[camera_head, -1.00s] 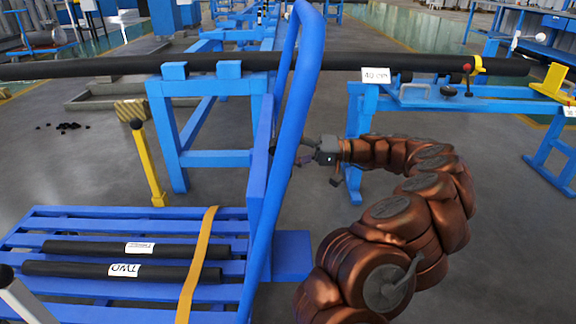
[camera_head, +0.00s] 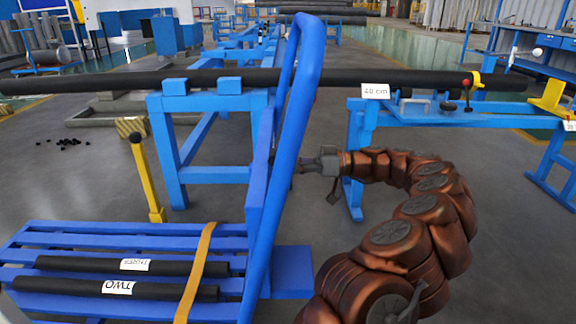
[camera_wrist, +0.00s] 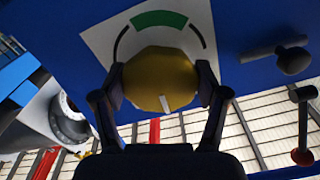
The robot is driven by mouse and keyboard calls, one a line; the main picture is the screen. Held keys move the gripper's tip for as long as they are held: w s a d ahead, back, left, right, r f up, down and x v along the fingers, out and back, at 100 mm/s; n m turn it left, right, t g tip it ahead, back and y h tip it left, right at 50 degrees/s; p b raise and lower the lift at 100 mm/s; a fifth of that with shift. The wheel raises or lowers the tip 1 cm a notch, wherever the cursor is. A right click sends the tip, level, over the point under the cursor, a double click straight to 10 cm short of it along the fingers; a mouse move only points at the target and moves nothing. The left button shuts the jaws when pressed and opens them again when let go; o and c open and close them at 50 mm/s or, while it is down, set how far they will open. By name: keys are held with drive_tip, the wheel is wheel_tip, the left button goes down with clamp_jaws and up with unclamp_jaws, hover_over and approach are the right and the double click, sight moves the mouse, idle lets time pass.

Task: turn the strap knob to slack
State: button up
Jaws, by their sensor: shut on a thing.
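The strap knob (camera_wrist: 160,78) is a yellow round knob on a blue panel in the wrist view. Its white mark (camera_wrist: 166,103) sits at the lower edge and points down. Behind it is a pale dial plate with a green arc (camera_wrist: 160,18) at the top and dark arcs at both sides. My gripper (camera_wrist: 162,92) has one finger on each side of the knob and is shut on it. In the head view, my gripper (camera_head: 303,164) reaches the blue upright from the right; its fingertips and the knob are hidden there. The orange strap (camera_head: 201,262) lies across the cart's slats.
Two dark tubes (camera_head: 150,289) lie on the blue slatted cart (camera_head: 100,228) under the strap. The cart's tall blue handle (camera_head: 285,150) stands beside my gripper. A long dark pipe (camera_head: 420,78) crosses blue stands behind. A red-tipped lever (camera_wrist: 302,125) is right of the knob.

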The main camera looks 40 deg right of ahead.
drive_tip(key=shift+d+r+n, duration=0.1)
drive_tip(key=shift+d+n, duration=0.15)
drive_tip(key=shift+n, duration=0.25)
drive_tip(key=o, duration=0.9)
drive_tip(key=shift+c, duration=0.2)
drive_tip(key=o, duration=0.3)
drive_tip(key=shift+a, duration=0.15)
drive_tip(key=v, duration=0.7)
drive_tip(key=shift+s+d, duration=0.15)
drive_tip(key=shift+d, duration=0.05)
